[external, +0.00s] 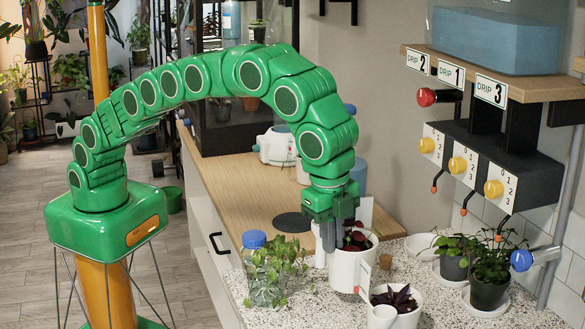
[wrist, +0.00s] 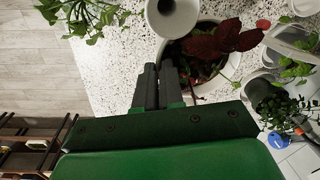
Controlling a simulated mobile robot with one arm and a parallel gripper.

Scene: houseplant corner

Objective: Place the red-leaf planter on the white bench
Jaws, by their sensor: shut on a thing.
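The red-leaf planter (external: 345,271) is a white pot with dark red leaves, at the front of the pale speckled bench top (external: 315,303). In the wrist view its red leaves (wrist: 208,43) show beyond my fingers, with a white spout cup (wrist: 172,22) on its side. My gripper (external: 330,240) points down at the pot's left rim and is shut on it; the wrist view shows the gripper's dark fingers (wrist: 159,88) close together at the rim. The pot looks upright. I cannot tell whether its base touches the bench top.
A second white planter with dark purple leaves (external: 397,298) stands close at the right. A blue-capped jar with a green plant (external: 267,275) is at the left. Small potted plants (external: 488,270) on saucers stand under the drip taps. A wooden counter (external: 235,180) lies behind.

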